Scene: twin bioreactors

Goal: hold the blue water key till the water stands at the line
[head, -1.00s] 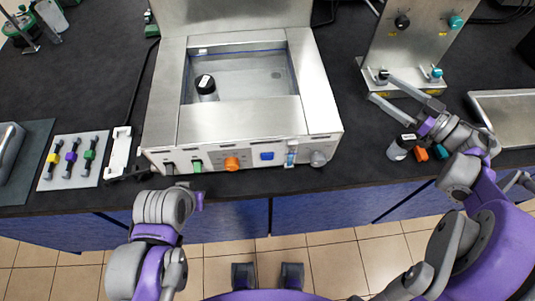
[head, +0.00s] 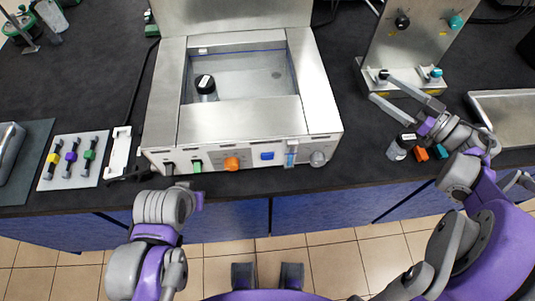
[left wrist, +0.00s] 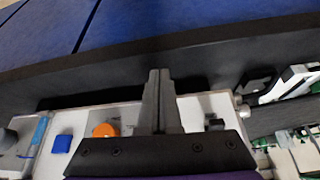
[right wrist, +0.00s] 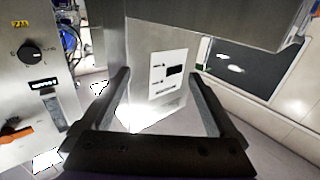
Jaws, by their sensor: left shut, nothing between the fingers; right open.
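The blue water key (head: 267,156) is on the front panel of the steel bath (head: 240,118), right of an orange knob. It also shows in the left wrist view (left wrist: 62,144), apart from my left gripper (left wrist: 160,75). That gripper is shut and empty, in front of the panel between the orange knob and a small black part. The bath's basin shows a thin blue line along its upper walls; I cannot tell the water's height against it. A narrow gauge with blue in it (head: 291,153) sits right of the key. My right gripper (head: 378,85) is open and empty by a metal stand.
A black-capped bottle (head: 206,88) stands in the basin. Another bottle (head: 400,148) and small coloured blocks lie near my right arm. The metal stand (head: 415,45) is behind.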

